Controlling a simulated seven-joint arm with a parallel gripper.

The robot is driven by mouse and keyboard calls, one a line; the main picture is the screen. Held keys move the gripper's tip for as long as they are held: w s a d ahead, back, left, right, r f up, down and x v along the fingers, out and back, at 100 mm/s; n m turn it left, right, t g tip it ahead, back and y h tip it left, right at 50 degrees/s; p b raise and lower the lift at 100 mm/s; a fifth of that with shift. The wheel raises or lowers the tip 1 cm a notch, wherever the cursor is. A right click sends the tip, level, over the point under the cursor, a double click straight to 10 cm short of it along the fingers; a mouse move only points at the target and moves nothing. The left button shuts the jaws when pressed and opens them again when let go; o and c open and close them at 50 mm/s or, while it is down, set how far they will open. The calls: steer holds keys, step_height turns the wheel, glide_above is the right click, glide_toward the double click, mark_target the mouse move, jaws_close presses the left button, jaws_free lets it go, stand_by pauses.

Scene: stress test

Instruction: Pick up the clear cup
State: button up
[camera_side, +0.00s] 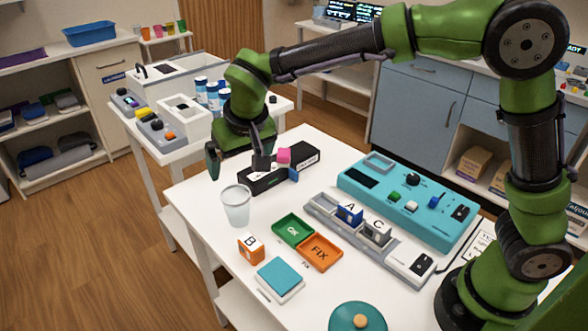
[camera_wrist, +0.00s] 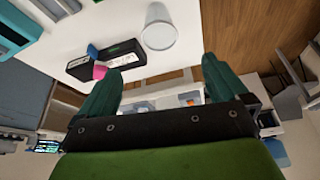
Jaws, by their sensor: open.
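The clear cup (camera_side: 236,206) is a translucent, pale grey tumbler standing upright at the left edge of the white table. In the wrist view the cup (camera_wrist: 159,28) is at top centre, beyond my fingertips and not between them. My gripper (camera_side: 236,158) is above the far left part of the table, behind and above the cup. In the wrist view my gripper (camera_wrist: 162,72) has its two dark green fingers spread wide, with nothing held between them. The fingers are apart from the cup.
A black box (camera_side: 283,171) with a pink and a blue piece lies just right of my gripper. Green and orange trays (camera_side: 320,252), an orange B block (camera_side: 250,249) and a teal panel (camera_side: 408,200) share the white table (camera_side: 212,262). Wooden floor lies left.

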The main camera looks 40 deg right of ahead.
mark_target(235, 195)
steer(key=x, duration=1.5)
steer(key=shift+d+f, duration=0.1)
steer(key=c, duration=1.1)
